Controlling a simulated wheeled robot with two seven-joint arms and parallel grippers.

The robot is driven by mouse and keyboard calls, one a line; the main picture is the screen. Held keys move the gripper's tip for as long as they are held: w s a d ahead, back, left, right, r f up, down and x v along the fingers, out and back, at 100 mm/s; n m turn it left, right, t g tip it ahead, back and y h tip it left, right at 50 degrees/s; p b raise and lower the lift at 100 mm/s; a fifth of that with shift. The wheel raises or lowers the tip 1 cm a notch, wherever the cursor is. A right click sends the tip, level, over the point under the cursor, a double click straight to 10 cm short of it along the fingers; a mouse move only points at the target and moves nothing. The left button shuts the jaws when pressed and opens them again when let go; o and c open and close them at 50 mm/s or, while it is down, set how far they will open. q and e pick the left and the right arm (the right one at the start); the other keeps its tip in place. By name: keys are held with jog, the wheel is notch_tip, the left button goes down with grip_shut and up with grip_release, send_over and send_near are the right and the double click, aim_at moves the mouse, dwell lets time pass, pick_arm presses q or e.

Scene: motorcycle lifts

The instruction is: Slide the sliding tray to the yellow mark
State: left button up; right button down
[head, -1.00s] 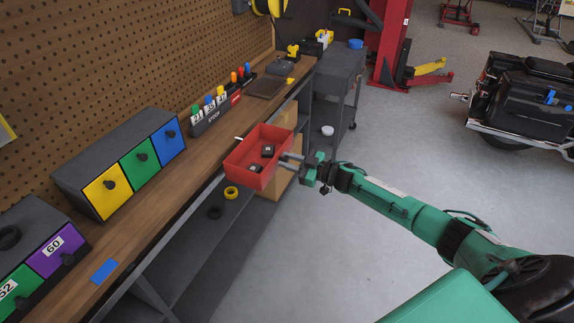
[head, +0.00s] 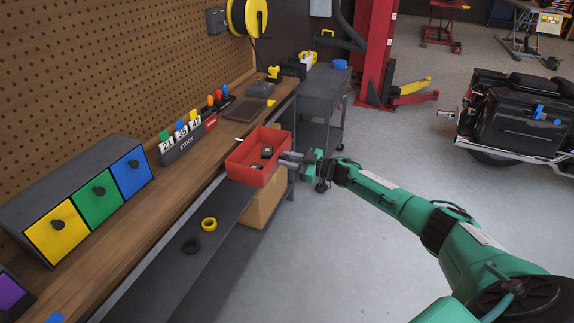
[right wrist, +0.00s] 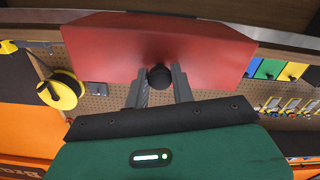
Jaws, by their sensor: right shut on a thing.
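The sliding tray (head: 246,173) is an open red box at the front edge of the wooden bench, with small dark parts inside. My right gripper (head: 287,158) reaches it from the right. In the right wrist view the gripper (right wrist: 160,79) is shut on the round black knob (right wrist: 159,75) on the tray's red front (right wrist: 110,55). The yellow mark (head: 277,122) lies on the bench edge, just beyond the tray's far end. A small white pointer (head: 239,140) sticks out at the tray's bench side, short of the mark. My left gripper is out of view.
A stock rack (head: 182,138) and a dark flat pad (head: 244,111) stand on the bench behind the tray. A drawer box (head: 75,180) stands at left. A grey cart (head: 325,87) is beyond the bench end.

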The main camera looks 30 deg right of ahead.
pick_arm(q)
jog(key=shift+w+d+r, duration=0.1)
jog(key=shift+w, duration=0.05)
pick_arm(e)
jog(key=shift+d, duration=0.1)
jog(key=c, duration=1.2)
grip_release()
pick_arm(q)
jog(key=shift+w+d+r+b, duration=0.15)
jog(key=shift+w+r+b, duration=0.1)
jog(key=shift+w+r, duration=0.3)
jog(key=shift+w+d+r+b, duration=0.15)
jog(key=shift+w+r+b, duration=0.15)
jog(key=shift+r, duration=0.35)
pick_arm(e)
jog(key=v, duration=1.3)
jog(key=shift+s+d, duration=0.25)
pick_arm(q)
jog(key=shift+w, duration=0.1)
